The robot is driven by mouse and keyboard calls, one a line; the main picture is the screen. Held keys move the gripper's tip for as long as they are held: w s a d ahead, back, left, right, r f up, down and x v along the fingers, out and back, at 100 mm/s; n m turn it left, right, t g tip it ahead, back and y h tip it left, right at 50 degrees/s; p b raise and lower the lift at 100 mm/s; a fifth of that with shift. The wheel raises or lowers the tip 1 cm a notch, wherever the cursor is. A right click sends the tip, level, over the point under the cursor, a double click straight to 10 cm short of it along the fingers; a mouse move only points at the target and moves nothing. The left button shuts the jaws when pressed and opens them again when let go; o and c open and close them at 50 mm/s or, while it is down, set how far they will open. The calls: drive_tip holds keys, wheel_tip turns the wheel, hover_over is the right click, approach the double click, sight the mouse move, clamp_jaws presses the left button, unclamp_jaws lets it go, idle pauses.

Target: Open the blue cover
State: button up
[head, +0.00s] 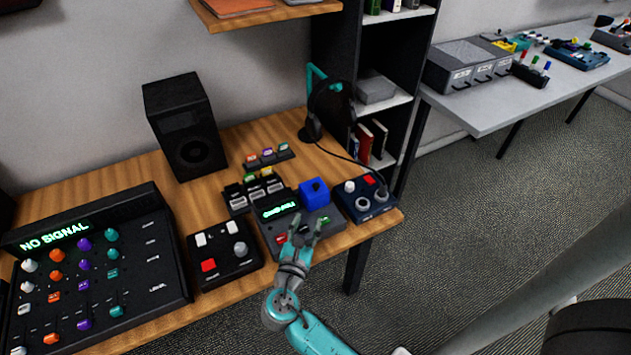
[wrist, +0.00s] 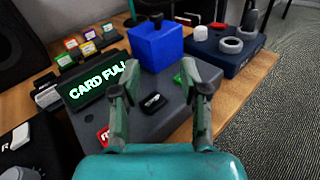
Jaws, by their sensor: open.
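The blue cover (head: 314,193) is a small box with a knob on top, sitting shut on the back right of a grey device (head: 268,235). It also shows in the wrist view (wrist: 156,47), beyond my fingertips. The device has a green-lettered screen (wrist: 97,84) reading "CARD FULL", a red button (wrist: 103,136) and a small black piece (wrist: 153,101) on its top. My gripper (head: 305,222) is open and empty above the front of the device. In the wrist view its two fingers (wrist: 160,88) stand apart, short of the cover. What lies under the cover is hidden.
A dark blue box with knobs (head: 367,198) stands close to the right of the device. A black button box (head: 223,252) stands to its left, with a large mixer (head: 95,265) beyond. Card holders (head: 262,190), headphones (head: 330,108) and a speaker (head: 186,125) stand behind.

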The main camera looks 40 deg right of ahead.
sight(315, 187)
drive_tip(key=shift+w+d+r+g+h, duration=0.15)
drive_tip(key=shift+w+r+h, duration=0.25)
drive_tip(key=shift+r, duration=0.15)
drive_tip(key=shift+w+d+r+g+h, duration=0.15)
drive_tip(key=shift+w+r+h, duration=0.2)
drive_tip(key=shift+r, duration=0.2)
drive_tip(key=shift+w+d+r, duration=0.1)
drive_tip(key=shift+d, duration=0.05)
drive_tip(key=x, duration=1)
drive_tip(key=shift+w+d, duration=0.15)
drive_tip(key=shift+d, duration=0.1)
clamp_jaws()
